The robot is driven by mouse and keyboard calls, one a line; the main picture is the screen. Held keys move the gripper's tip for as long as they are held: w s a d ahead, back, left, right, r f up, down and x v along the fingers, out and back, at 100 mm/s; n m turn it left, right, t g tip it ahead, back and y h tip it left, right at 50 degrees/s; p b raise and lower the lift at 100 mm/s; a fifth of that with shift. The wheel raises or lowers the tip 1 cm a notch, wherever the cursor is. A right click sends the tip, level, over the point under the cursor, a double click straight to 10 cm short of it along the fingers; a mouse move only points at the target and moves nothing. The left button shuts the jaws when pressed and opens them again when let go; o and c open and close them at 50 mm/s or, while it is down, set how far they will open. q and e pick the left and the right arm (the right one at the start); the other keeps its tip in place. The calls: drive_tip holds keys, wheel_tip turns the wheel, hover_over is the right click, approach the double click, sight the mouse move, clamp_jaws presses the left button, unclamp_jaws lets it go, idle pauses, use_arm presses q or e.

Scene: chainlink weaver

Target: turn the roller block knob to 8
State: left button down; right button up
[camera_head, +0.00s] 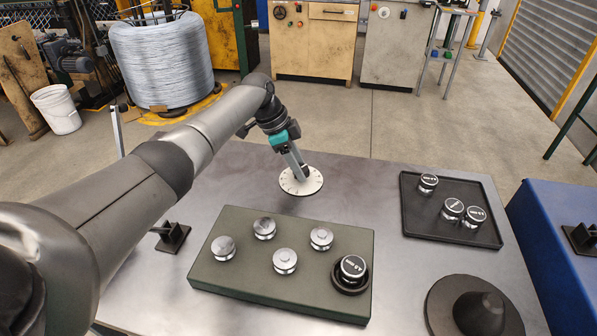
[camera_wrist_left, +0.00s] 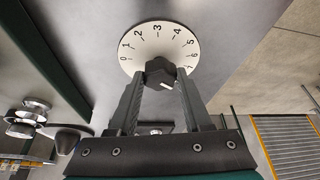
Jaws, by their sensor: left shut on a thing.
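The round white dial (camera_head: 300,187) lies on the grey table at its far side, beyond the green block. In the left wrist view the dial (camera_wrist_left: 140,66) shows numbers from 0 up to about 7; its lower part is hidden by the knob and fingers. The dark knob (camera_wrist_left: 160,72) stands at the dial's middle, with a small white mark low on it; the number it points to cannot be read. My left gripper (camera_head: 302,172) reaches down from above, its two fingers shut on the knob's sides. My right gripper is not in view.
The green block (camera_head: 210,270) carries several metal rollers, one in a dark ring. A black tray (camera_head: 420,220) with three rollers lies at right. A dark cone on a disc (camera_head: 470,312) is at the lower right. A black bracket (camera_head: 172,236) stands at left.

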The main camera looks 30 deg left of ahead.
use_arm(q)
drive_tip(key=shift+m, duration=0.4)
drive_tip(key=shift+c, duration=1.7)
unclamp_jaws()
drive_tip(key=p+v, duration=0.1)
drive_tip(key=v, duration=1.4)
drive_tip(key=shift+p, duration=0.35)
drive_tip(key=shift+w+a+r, duration=0.1)
drive_tip(key=shift+w+a, duration=0.05)
